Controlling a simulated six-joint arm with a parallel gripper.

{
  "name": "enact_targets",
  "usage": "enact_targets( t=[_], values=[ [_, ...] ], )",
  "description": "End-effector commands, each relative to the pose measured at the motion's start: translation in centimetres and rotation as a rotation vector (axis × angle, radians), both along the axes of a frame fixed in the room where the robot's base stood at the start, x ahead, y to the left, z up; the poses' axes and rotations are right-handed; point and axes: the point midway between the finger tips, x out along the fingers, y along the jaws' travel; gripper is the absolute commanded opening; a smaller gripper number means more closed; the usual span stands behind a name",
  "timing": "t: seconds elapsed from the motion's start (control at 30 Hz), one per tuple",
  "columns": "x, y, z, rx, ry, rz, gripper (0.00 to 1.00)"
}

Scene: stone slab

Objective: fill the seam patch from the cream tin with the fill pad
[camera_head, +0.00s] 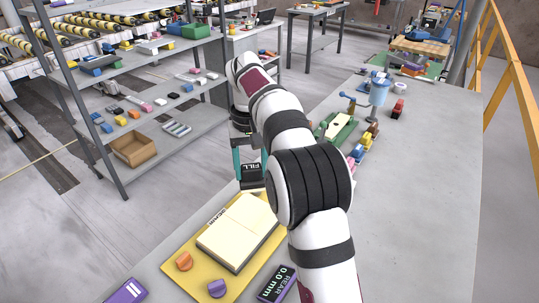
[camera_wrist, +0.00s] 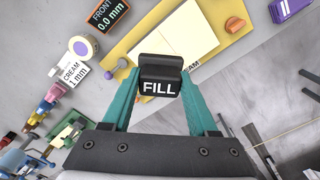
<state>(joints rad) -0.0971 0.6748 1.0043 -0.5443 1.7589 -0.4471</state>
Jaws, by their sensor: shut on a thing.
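My gripper (camera_wrist: 160,92) has teal fingers shut on the black fill pad (camera_wrist: 160,76), whose white FILL label faces the wrist camera. In the head view the pad (camera_head: 251,172) is held beyond the far end of the pale slab (camera_head: 238,234); any gap beneath it is unclear. The slab (camera_wrist: 186,30) carries a SEAM label (camera_wrist: 187,68), partly covered by the pad in the wrist view. The cream tin (camera_wrist: 83,47), a round tin with a pale top, stands left of the pad beside a CREAM 1 mm label (camera_wrist: 74,73). My arm seems to hide it in the head view.
The slab lies on a yellow board (camera_head: 176,246) with an orange knob (camera_head: 184,261) and a purple knob (camera_head: 217,288). Colored blocks (camera_head: 360,151) line the bench, whose right side is clear.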

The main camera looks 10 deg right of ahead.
Motion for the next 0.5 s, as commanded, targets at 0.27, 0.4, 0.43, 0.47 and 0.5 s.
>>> enact_targets(
  t=[0.27, 0.4, 0.43, 0.47, 0.5],
  values=[
    [5.0, 4.2, -8.3, 0.0, -0.001, 0.0, 0.15],
    [5.4, 4.6, -9.7, 0.0, -0.001, 0.0, 0.15],
    [5.3, 4.6, -10.1, 0.0, -0.001, -0.001, 0.15],
    [5.3, 4.5, -10.4, -0.001, -0.001, 0.0, 0.15],
    [5.3, 4.5, -11.0, 0.0, 0.0, 0.0, 0.15]
  ],
)
